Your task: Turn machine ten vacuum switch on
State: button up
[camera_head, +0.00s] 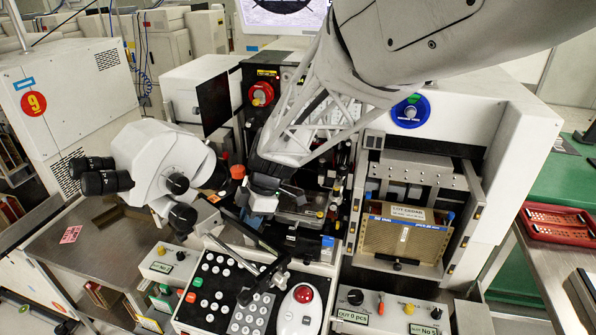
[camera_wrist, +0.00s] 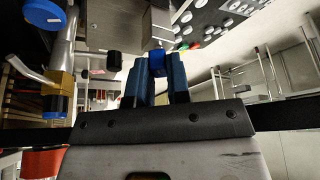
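The wire bonding machine (camera_head: 500,150) fills the middle of the head view, under my arm. I see no number ten on it, and I cannot pick out which control is the vacuum switch. My gripper (camera_head: 262,200) is low over the machine's front, above the keypad area; its fingers are hard to make out there. In the wrist view the two dark blue fingers of my gripper (camera_wrist: 157,78) stand a little apart. A brighter blue piece (camera_wrist: 157,62) shows between their tips; I cannot tell whether they grip it or it lies beyond.
A white microscope head (camera_head: 160,160) with black eyepieces stands left of my gripper. The keypad panel (camera_head: 222,300), a red button (camera_head: 303,293) and small control boxes (camera_head: 390,310) lie in front. A brown magazine (camera_head: 400,240) sits at right. A machine marked 9 (camera_head: 75,110) is at left.

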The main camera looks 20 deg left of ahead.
grip_shut()
jog(key=shift+n+g+h, duration=0.4)
jog(key=shift+n, duration=1.1)
jog(key=o, duration=0.8)
grip_release()
jog(key=shift+v, duration=3.9)
jog(key=shift+a, duration=0.1)
